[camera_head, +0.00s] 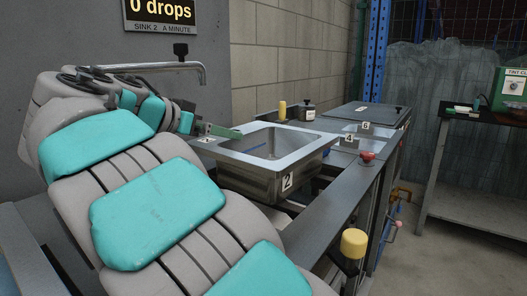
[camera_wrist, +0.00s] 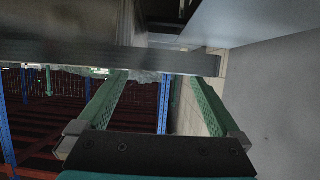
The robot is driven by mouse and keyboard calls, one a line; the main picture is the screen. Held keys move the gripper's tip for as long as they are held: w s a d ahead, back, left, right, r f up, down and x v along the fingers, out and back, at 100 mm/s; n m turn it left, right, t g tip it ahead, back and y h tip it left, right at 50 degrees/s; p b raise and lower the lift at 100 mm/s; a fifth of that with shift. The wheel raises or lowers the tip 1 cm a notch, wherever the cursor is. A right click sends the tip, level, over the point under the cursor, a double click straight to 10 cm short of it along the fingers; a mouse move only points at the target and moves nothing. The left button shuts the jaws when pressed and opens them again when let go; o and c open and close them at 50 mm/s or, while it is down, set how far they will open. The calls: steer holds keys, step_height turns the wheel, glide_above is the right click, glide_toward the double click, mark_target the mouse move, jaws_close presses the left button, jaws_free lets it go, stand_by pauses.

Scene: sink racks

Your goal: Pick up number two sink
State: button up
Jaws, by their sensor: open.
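The number two sink (camera_head: 262,183) is a square metal basin with a wide flat rim and a white "2" label on its front side. It sits on the rack in the middle of the head view. My gripper (camera_head: 222,131) is at the sink's left back rim, its green fingers partly hidden by the arm. In the wrist view my gripper (camera_wrist: 155,78) has its two green fingers spread wide. A grey metal edge (camera_wrist: 100,56) crosses in front of the fingertips; I cannot tell if they touch it. Nothing is clearly held between the fingers.
More sinks, labelled 4 (camera_head: 349,138) and 6 (camera_head: 365,126), lie behind on the right. A tap (camera_head: 165,66) stands at the wall.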

steer(key=shift+a+f+p+x, duration=0.15)
steer(key=shift+p+x, duration=0.15)
steer(key=shift+x, duration=1)
steer(key=shift+a+f+p+x, duration=0.1)
steer(key=shift+p+x, duration=0.15)
steer(key=shift+x, duration=1.05)
jaws_close()
